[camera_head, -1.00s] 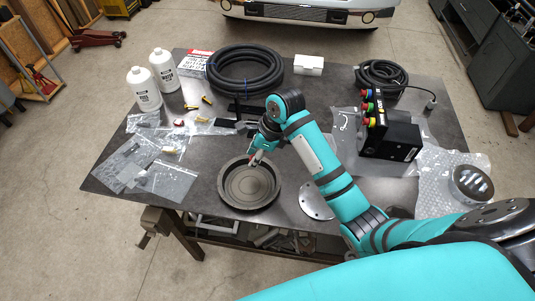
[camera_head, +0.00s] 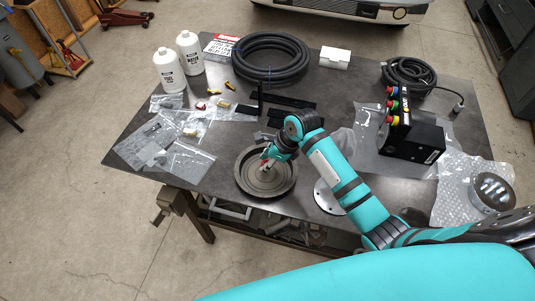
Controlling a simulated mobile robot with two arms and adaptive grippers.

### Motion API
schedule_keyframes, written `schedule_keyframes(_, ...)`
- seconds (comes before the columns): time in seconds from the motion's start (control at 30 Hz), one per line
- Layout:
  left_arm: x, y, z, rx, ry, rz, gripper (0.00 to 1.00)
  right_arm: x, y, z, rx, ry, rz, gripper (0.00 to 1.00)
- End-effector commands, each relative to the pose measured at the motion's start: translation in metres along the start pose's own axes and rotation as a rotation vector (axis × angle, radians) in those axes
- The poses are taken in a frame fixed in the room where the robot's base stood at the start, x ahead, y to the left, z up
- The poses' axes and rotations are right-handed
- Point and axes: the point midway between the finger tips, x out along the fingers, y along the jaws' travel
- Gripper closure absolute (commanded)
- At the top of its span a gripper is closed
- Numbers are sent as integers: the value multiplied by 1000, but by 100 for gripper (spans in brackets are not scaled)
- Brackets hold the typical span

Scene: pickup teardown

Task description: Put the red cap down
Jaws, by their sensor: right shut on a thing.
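My right gripper (camera_head: 264,163) reaches in from the right over a round dark pan (camera_head: 290,186) at the table's front edge. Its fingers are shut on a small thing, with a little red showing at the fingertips. I take this to be the red cap (camera_head: 263,168), mostly hidden by the fingers. It is over the inside of the pan; I cannot tell whether it touches the pan's floor. Another small red piece (camera_head: 200,106) lies on the plastic bags at the left. My left gripper is not in view.
Two white bottles (camera_head: 170,72) and a coiled black hose (camera_head: 258,58) stand at the back of the table (camera_head: 345,90). A black box with coloured buttons (camera_head: 412,135) sits to the right. A flat metal disc (camera_head: 328,198) lies right of the pan, partly under my arm.

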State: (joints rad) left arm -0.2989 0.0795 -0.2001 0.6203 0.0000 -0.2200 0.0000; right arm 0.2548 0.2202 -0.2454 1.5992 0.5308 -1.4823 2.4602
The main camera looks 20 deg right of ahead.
Motion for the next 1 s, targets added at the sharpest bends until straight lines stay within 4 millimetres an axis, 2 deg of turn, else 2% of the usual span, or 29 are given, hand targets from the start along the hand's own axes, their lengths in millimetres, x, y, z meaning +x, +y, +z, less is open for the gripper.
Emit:
schedule_keyframes(0.3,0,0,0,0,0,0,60,22,0,-9,-1,0,1,100)
schedule_keyframes(0.67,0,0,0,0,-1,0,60,24,0,-10,-1,0,0,100)
schedule_keyframes(0.7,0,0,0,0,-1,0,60,24,0,-10,-1,0,0,71)
schedule_keyframes(0.87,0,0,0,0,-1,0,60,24,0,-10,-1,0,0,50)
schedule_keyframes(1.0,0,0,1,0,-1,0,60,24,0,-10,0,0,0,48)
